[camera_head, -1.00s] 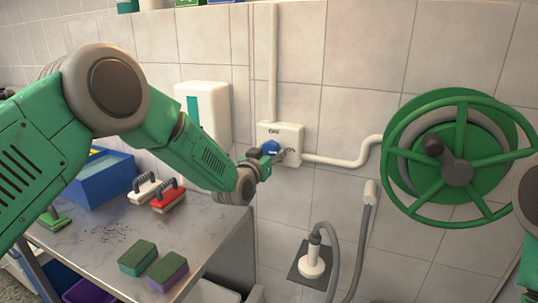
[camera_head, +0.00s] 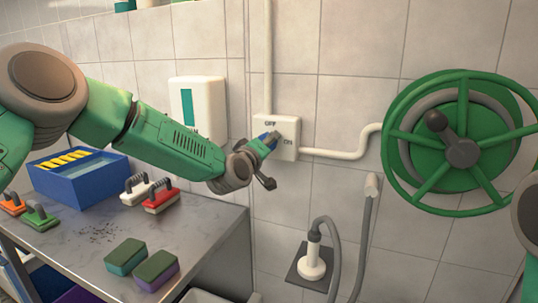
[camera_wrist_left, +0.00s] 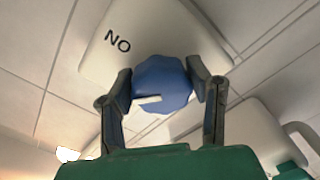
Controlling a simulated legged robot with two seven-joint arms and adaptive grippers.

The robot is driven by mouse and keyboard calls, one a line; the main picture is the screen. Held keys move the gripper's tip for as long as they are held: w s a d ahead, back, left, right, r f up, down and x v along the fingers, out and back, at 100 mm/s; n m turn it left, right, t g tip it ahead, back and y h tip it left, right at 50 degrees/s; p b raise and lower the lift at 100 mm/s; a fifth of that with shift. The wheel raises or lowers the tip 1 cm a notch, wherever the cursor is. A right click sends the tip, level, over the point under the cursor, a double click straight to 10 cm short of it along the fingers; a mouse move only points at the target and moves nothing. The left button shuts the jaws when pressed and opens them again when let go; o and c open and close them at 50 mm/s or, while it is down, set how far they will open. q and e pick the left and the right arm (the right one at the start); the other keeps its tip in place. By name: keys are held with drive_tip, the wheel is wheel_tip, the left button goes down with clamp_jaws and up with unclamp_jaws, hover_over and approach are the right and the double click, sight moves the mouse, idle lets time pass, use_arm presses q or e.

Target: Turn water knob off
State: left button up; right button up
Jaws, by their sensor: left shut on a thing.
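The blue water knob (camera_wrist_left: 165,76) sits on a white wall box (camera_head: 288,127) marked OFF at the top and ON at the right. In the wrist view, my left gripper (camera_wrist_left: 166,92) has one finger on each side of the knob and is shut on it. A white pointer mark (camera_wrist_left: 148,99) shows on the knob, on the side towards the word ON in that view. In the head view, my left gripper (camera_head: 268,148) covers most of the knob. My right gripper is out of view.
A green hose reel (camera_head: 462,150) hangs at the right, joined to the box by a white pipe (camera_head: 335,154). A metal table (camera_head: 85,245) at the left holds a blue bin (camera_head: 85,182), brushes and sponges. A white dispenser (camera_head: 200,105) is on the wall behind my arm.

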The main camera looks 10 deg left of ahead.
use_arm(q)
drive_tip(key=n+b, duration=0.1)
drive_tip(key=n, duration=0.1)
drive_tip(key=n+b, duration=0.1)
drive_tip(key=b, duration=0.1)
drive_tip(key=shift+w+a+r+n, duration=0.1)
drive_tip(key=shift+a+n, duration=0.1)
drive_tip(key=shift+n, duration=0.2)
drive_tip(key=shift+r+n+b, duration=0.1)
drive_tip(key=shift+n+b, duration=1.3)
drive_tip(key=shift+n, duration=0.5)
drive_tip(key=o, duration=1.2)
drive_tip(key=shift+c, duration=0.2)
